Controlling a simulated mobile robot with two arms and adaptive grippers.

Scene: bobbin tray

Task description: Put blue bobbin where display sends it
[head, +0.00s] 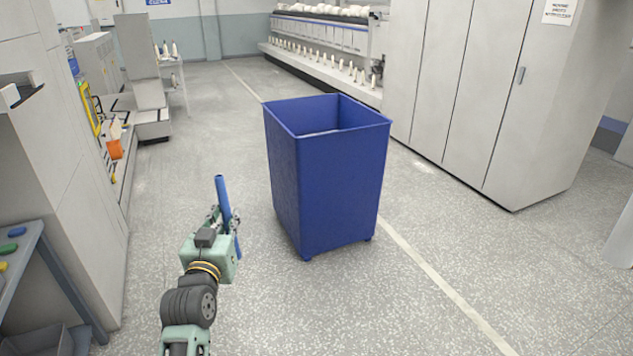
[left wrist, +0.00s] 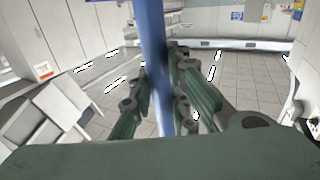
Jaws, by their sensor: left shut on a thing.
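A blue bobbin (head: 222,192), a slim tube, stands roughly upright in my left gripper (head: 228,218) in the head view. The left gripper is shut on it, in the air above the floor. In the left wrist view the bobbin (left wrist: 155,70) runs between the two green fingers (left wrist: 160,95). A large blue bin (head: 325,180), open at the top, stands on the floor to the right of the gripper. Only a small part of its inside shows. The display is not seen in these frames. My right gripper is not in view.
Tall grey cabinets (head: 480,90) stand at the right. A machine with a row of white bobbins (head: 325,55) is at the back. A grey machine (head: 60,150) and a table with coloured buttons (head: 20,250) are at the left. The floor (head: 300,310) in front of the bin is clear.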

